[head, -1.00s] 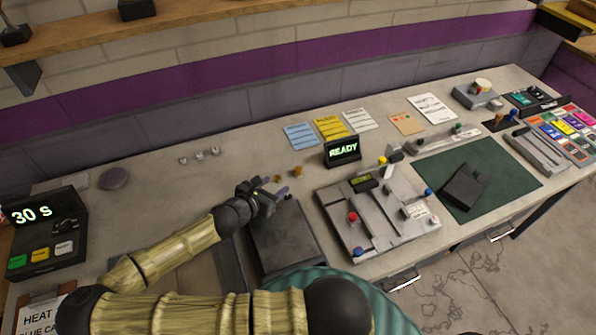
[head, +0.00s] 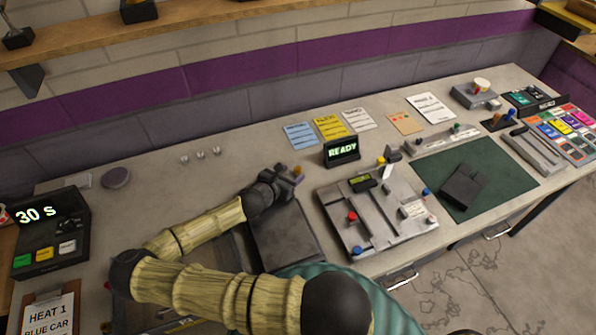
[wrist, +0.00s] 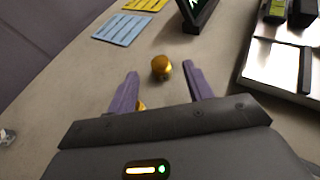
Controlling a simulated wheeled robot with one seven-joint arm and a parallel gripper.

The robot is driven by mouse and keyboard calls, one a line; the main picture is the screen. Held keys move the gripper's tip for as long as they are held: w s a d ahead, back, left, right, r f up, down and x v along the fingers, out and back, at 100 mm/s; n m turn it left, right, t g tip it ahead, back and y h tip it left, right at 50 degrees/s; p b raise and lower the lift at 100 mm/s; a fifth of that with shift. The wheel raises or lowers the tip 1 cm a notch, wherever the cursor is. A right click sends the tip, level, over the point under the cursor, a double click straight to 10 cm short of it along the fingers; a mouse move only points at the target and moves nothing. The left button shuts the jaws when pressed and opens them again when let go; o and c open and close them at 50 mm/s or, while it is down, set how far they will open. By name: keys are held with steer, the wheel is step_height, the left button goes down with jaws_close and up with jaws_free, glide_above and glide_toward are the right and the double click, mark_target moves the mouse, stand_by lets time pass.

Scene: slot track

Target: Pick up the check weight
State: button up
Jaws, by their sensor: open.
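A round gold-coloured weight (wrist: 162,67) stands on the bench just beyond and between my fingertips in the wrist view. It also shows in the head view (head: 298,169) beside the end of my arm. A second small gold-coloured piece (wrist: 141,106) lies nearer, by the left finger, mostly hidden by the gripper body. I cannot tell which of the two is the check weight. My gripper (wrist: 160,76) is open, with its purple fingers apart on either side and nothing held. In the head view my gripper (head: 287,176) is low over the bench, left of the READY display.
The READY display (head: 342,151) and the grey track plate (head: 385,235) stand to the right. A dark flat pad (head: 280,238) lies below my gripper. Blue and yellow cards (head: 300,135) lie behind. Several small clear pieces (head: 200,154) sit left on open bench.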

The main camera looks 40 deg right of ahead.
mark_target(297, 170)
steer(key=p+x, duration=0.1)
steer(key=x, duration=0.4)
steer(key=shift+d, duration=0.1)
steer(key=shift+c, duration=0.2)
steer(key=c, duration=1.1)
